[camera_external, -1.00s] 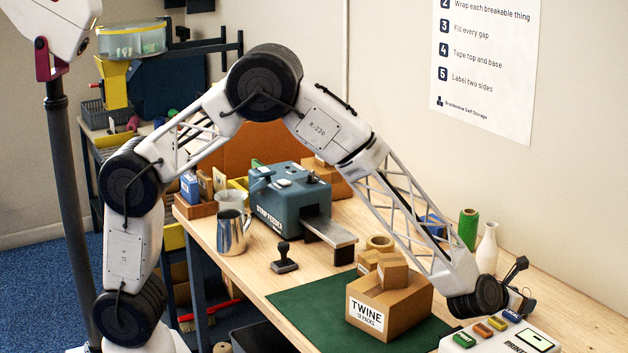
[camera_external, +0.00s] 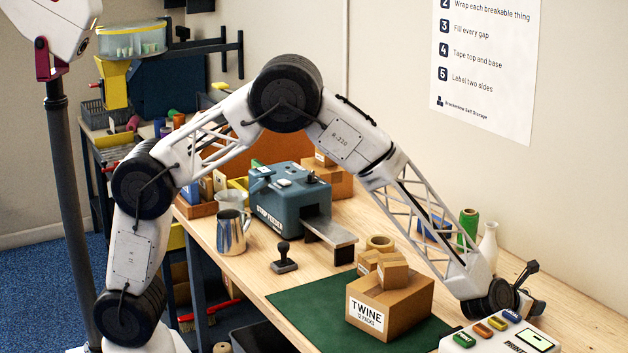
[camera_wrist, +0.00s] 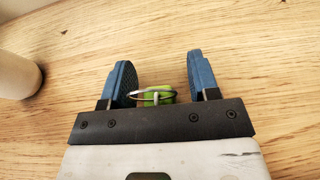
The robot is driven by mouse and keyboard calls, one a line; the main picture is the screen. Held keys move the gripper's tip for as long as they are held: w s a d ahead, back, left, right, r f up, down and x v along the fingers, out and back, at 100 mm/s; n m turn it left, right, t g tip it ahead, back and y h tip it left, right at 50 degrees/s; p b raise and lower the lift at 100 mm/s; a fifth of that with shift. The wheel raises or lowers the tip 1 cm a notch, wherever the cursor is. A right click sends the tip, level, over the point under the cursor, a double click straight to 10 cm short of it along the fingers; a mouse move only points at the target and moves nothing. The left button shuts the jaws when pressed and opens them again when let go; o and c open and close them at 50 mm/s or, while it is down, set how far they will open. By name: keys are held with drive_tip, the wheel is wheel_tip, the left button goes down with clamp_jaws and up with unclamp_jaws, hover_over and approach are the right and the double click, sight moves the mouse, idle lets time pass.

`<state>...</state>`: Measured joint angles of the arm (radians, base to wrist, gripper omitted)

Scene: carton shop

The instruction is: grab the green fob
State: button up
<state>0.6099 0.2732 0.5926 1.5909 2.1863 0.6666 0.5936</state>
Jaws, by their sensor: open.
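The green fob (camera_wrist: 164,94) lies on the wooden table in the wrist view, with a thin metal ring around or over it. My gripper (camera_wrist: 160,66) is open, with one blue finger on each side of the fob. The fob is closer to the left finger, and a gap shows to the right finger. The dark gripper bar hides its lower part. In the external view my gripper's end (camera_external: 528,292) is low over the table behind the label device, and the fob is hidden there.
A device with coloured buttons (camera_external: 497,340) stands just in front of my gripper. The twine carton (camera_external: 405,308) sits left on a green mat (camera_external: 300,300). A white vase (camera_external: 488,245) and green spool (camera_external: 468,228) stand behind. Bare wood surrounds the fob.

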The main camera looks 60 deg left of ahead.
idle(0.3)
drive_tip(key=c, duration=1)
wheel_tip(320, 180, up, 10)
idle(0.3)
idle(0.7)
